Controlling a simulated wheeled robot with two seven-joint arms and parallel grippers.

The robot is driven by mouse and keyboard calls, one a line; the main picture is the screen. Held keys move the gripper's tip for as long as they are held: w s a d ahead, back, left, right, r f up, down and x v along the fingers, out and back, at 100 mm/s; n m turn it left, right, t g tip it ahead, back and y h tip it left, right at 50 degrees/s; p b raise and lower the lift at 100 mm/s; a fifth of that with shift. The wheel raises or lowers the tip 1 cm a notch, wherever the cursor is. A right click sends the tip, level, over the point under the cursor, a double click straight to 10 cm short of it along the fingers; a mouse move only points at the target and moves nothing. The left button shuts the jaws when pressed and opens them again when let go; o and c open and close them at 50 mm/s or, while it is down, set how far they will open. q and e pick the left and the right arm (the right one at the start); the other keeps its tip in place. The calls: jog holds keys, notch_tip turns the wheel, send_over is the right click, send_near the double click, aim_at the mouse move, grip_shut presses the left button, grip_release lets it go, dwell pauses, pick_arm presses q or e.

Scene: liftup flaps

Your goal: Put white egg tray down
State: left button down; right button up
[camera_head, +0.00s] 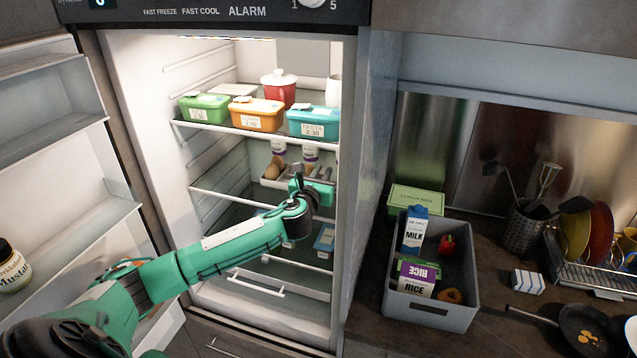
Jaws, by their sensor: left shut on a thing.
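The white egg tray (271,182) is inside the open fridge at the middle shelf level, with brown eggs (274,168) at its left end. My left gripper (312,182) is at the right part of the tray and is shut on it. My left arm reaches in from the lower left and its wrist hides part of the tray and the shelf. I cannot tell whether the tray touches the shelf (224,197). My right gripper is not in view.
Green, orange and blue tubs (257,114) and a red pot (279,88) stand on the shelf above. White containers (311,153) stand behind the tray. The fridge door is open at left. A grey crate (440,313) with milk and rice stands on the counter at right.

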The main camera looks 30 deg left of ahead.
pick_arm(q)
notch_tip(320, 180, down, 4)
jog(key=shift+w, duration=0.1)
jog(key=c, duration=1.4)
grip_release()
jog(key=shift+f, duration=0.1)
jog(key=shift+o, duration=0.2)
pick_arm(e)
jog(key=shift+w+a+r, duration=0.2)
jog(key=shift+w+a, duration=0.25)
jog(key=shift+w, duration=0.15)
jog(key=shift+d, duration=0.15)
pick_arm(q)
jog(key=shift+s, duration=0.3)
jog(key=b+v, duration=0.2)
jog(key=v, duration=0.9)
jog(key=shift+s+b, duration=0.25)
jog(key=shift+b, duration=0.05)
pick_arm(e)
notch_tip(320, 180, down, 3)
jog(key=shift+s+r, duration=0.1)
